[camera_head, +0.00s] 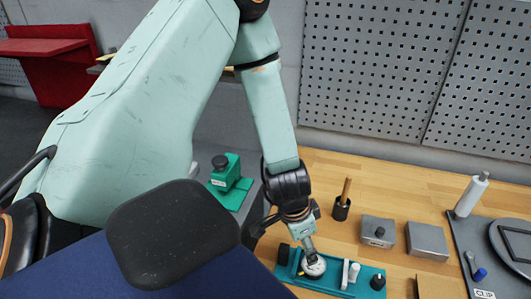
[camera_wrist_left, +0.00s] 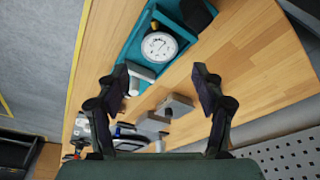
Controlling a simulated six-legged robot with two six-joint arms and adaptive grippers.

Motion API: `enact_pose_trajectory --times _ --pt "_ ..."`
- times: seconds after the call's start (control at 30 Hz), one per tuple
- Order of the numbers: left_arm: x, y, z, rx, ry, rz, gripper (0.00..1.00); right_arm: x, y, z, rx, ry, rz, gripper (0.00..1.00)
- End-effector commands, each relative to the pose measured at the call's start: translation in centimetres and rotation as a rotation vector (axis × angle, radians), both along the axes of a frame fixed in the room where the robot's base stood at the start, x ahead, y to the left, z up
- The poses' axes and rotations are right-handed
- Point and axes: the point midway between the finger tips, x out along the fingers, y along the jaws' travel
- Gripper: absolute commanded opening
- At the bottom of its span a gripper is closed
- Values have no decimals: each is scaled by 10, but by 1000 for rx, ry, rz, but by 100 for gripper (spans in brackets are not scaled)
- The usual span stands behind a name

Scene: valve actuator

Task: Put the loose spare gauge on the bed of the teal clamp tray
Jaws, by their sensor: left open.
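The spare gauge (camera_head: 316,268), with a round white dial, lies face up on the teal clamp tray (camera_head: 327,288), between a black block at the tray's left end and a white cylindrical part. The wrist view shows the gauge (camera_wrist_left: 159,46) on the tray (camera_wrist_left: 133,48), its brass fitting beside the dial. My left gripper (camera_head: 308,248) is just above the gauge and partly covers it in the head view. Its fingers (camera_wrist_left: 163,78) are spread wide with nothing between them, and the gauge shows beyond them. My right gripper is not in view.
Behind the tray stand a dark cup with a wooden handle (camera_head: 342,206), and two grey metal blocks (camera_head: 378,231) (camera_head: 428,240). A green fixture (camera_head: 229,182) is to the left. A white bottle (camera_head: 471,195) and dark mat are at right. Bare wood lies between the tray and the blocks.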

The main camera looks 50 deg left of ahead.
Motion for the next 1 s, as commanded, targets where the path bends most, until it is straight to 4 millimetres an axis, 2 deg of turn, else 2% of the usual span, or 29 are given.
enact_pose_trajectory --times 0.1,0.3,0.5,0.6,0.77,1.0 --pt "-35 -3 -26 47 67 57 68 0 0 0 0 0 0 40" --pt "-103 -13 -65 105 146 199 68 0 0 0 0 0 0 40" --pt "-167 -34 -87 83 200 331 68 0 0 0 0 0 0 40" --pt "-190 -44 -92 59 223 384 68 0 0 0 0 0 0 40" --pt "-208 -53 -94 34 246 433 68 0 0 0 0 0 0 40" --pt "-209 -54 -95 30 246 444 68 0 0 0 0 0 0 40"
